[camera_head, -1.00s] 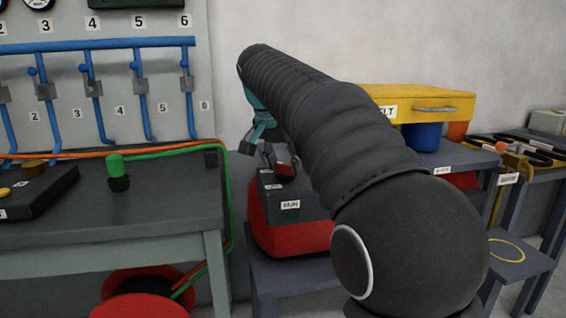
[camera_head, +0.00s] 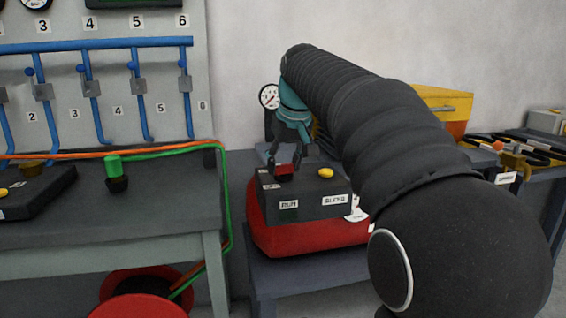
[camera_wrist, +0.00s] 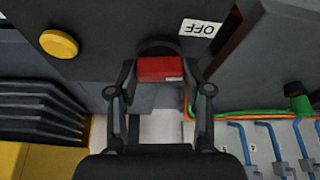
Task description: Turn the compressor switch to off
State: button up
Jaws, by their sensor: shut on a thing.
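The compressor (camera_head: 300,236) has a red body and a dark top box with RUN, BLEED and other labels. Its red switch (camera_head: 284,168) stands on the box's top, toward the left, on a dark round base. My gripper (camera_head: 285,160) points down from above and is shut on the switch. In the wrist view the red switch (camera_wrist: 160,68) sits between the two fingers of my gripper (camera_wrist: 160,78), and the OFF label (camera_wrist: 201,28) lies just beyond it to the right. The exact pointing of the switch is hard to tell.
A yellow button (camera_head: 326,173) is on the box right of the switch. A round gauge (camera_head: 269,96) stands behind. The workbench (camera_head: 110,215) with a green hose (camera_head: 226,190) is on the left. A yellow case (camera_head: 450,105) stands on the right, partly behind my arm.

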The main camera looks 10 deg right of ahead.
jog(key=n+y, duration=0.1)
jog(key=n, duration=0.2)
jog(key=n+g+y, duration=0.1)
jog(key=n, duration=0.2)
jog(key=shift+d, duration=0.15)
dwell(0.4)
jog(key=o, duration=1.2)
jog(key=shift+c, duration=0.2)
jog(key=shift+r, duration=0.1)
jog(key=v, duration=1.1)
jog(key=shift+d+r, duration=0.2)
jog(key=shift+r, duration=0.2)
